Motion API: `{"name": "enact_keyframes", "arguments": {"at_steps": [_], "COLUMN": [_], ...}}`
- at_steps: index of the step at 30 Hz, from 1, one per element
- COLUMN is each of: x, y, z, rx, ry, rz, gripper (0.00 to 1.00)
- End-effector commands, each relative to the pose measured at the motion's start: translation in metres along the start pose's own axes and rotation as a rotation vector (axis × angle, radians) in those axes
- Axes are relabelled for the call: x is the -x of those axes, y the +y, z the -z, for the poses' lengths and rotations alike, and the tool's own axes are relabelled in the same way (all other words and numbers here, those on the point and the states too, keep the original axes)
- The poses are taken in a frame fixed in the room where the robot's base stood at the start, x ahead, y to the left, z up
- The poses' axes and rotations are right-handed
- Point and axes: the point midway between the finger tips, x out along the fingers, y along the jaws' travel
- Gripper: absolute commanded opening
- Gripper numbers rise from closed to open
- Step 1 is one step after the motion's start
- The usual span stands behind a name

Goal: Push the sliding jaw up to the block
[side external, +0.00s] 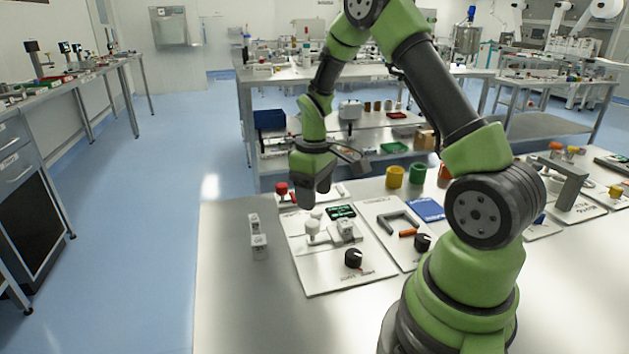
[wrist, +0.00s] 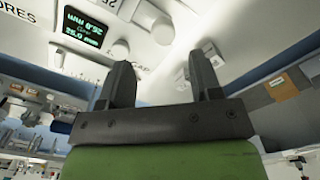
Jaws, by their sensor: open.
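A white panel (side external: 315,278) lies on the table, with a small dark display with green digits (side external: 341,211) at its far side. The display also shows in the wrist view (wrist: 84,27). Pale fittings (side external: 343,232) stand mid-panel, with a rounded white post (side external: 312,228) to their left. I cannot tell for certain which part is the sliding jaw and which the block. My gripper (side external: 315,200) hangs above the panel's far left part, near the post. In the wrist view its two fingers (wrist: 160,62) are apart with nothing between them.
A black knob (side external: 354,259) stands at the panel's near side. A red knob (side external: 281,188) is behind the panel. Another panel with a grey bracket (side external: 398,219) lies to the right. Small grey blocks (side external: 258,245) stand to the left. The table's near left is clear.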

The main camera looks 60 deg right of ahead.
Motion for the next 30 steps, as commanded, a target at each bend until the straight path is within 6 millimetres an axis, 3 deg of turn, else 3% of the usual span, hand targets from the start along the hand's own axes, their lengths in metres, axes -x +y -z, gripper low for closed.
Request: {"name": "enact_keyframes", "arguments": {"at_steps": [6, 20, 26, 30], "x": [0.027, 0.038, 0.094, 0.139], "y": [0.000, -0.004, -0.039, -0.076], "z": [0.000, 0.000, -0.005, -0.025], "rx": [0.000, -0.006, -0.071, -0.140], "ry": [0.001, 0.013, 0.132, 0.252], "rz": [-0.001, -0.003, -0.014, 0.007], "gripper": [0.58, 0.58, 0.58, 0.58]}}
